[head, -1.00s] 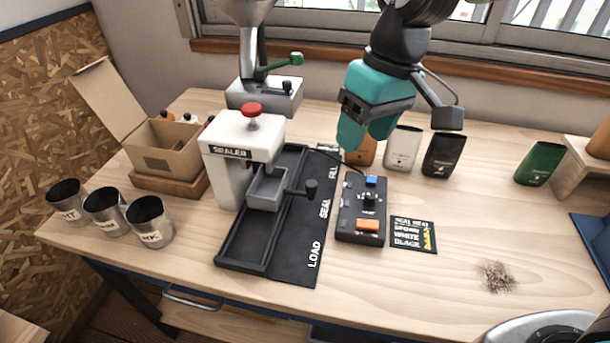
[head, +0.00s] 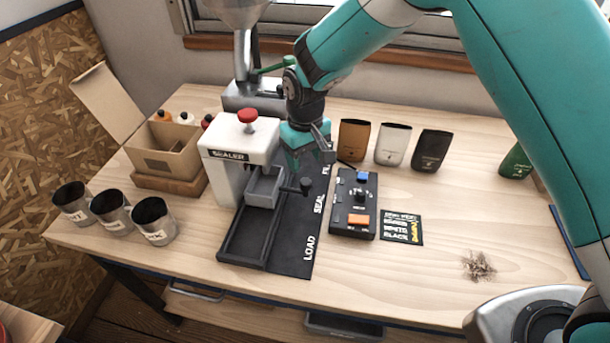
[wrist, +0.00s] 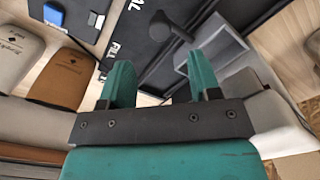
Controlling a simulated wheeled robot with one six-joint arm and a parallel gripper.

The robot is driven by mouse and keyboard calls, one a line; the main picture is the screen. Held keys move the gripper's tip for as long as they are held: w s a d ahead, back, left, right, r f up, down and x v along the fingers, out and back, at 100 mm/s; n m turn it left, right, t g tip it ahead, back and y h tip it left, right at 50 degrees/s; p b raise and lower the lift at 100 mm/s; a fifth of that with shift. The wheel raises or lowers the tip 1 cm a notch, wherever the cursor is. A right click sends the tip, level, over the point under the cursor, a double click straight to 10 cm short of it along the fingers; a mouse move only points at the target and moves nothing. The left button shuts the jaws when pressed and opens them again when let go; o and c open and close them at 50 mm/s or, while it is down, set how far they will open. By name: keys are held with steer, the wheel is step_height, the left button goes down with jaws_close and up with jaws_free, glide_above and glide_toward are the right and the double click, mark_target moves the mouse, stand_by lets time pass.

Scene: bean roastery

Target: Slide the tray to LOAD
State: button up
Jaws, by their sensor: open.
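The tray (head: 265,187) is a small grey open box with a dark knob handle (head: 300,187) on its right side. It sits on the black rail track (head: 243,238), beside the word SEAL, in front of the white sealer (head: 222,180). LOAD is lettered at the near end of the black mat (head: 291,258). My gripper (head: 307,162) is open and empty, behind the knob near the FILL end. In the wrist view the two teal fingers (wrist: 152,88) point towards the mat, with the knob (wrist: 162,27) and grey tray (wrist: 214,50) beyond them.
A control box (head: 355,205) with blue and orange buttons lies right of the mat. Brown, white and black bags (head: 392,145) stand behind it. Metal cups (head: 152,221) and a cardboard box (head: 163,151) are at left. The table's front right is mostly clear, apart from spilled chaff (head: 478,266).

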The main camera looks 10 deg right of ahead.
mark_target(306, 181)
step_height(306, 181, down, 8)
steer(key=shift+r+p, duration=0.1)
steer(key=shift+p, duration=0.75)
